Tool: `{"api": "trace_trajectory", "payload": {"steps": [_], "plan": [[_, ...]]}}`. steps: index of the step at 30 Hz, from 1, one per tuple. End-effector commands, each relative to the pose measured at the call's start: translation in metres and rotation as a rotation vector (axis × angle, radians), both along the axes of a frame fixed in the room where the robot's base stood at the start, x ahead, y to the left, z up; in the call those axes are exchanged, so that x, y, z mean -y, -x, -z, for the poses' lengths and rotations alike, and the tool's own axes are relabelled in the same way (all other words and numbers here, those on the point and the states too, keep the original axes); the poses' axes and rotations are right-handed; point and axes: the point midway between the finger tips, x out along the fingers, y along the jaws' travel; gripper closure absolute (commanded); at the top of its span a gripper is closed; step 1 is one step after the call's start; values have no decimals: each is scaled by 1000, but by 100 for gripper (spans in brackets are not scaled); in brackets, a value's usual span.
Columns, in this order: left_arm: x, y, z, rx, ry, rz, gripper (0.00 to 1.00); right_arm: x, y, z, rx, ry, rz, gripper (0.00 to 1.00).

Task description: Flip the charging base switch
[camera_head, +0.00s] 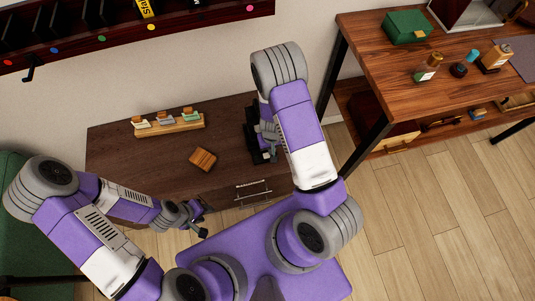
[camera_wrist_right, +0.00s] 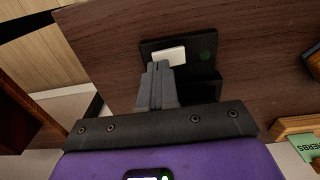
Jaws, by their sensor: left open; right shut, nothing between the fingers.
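The black charging base (camera_head: 261,157) stands on the dark wooden cabinet, partly hidden by my right arm in the head view. In the head view the right gripper (camera_head: 268,130) is over the base. My left gripper (camera_head: 196,221) is open and empty, low in front of the cabinet.
The cabinet top (camera_head: 113,155) also holds a wooden rack (camera_head: 178,125) with several small labelled items and a small wooden block (camera_head: 203,159). A wooden table (camera_head: 385,75) with a green box (camera_head: 405,27) and bottles stands at the right. A dark shelf (camera_head: 115,38) hangs above.

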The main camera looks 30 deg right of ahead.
Motion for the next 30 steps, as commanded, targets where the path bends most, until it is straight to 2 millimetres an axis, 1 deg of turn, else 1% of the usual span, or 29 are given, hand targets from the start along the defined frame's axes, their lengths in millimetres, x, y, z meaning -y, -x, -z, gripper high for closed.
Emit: {"api": "trace_trajectory", "payload": {"steps": [8, 30], "plan": [[0, 0, 1, 0, 0, 0, 57, 0, 0, 1, 0, 0, 0, 100], [0, 0, 10, 0, 0, 0, 57, 0, 0, 12, 0, 0, 0, 100]]}}
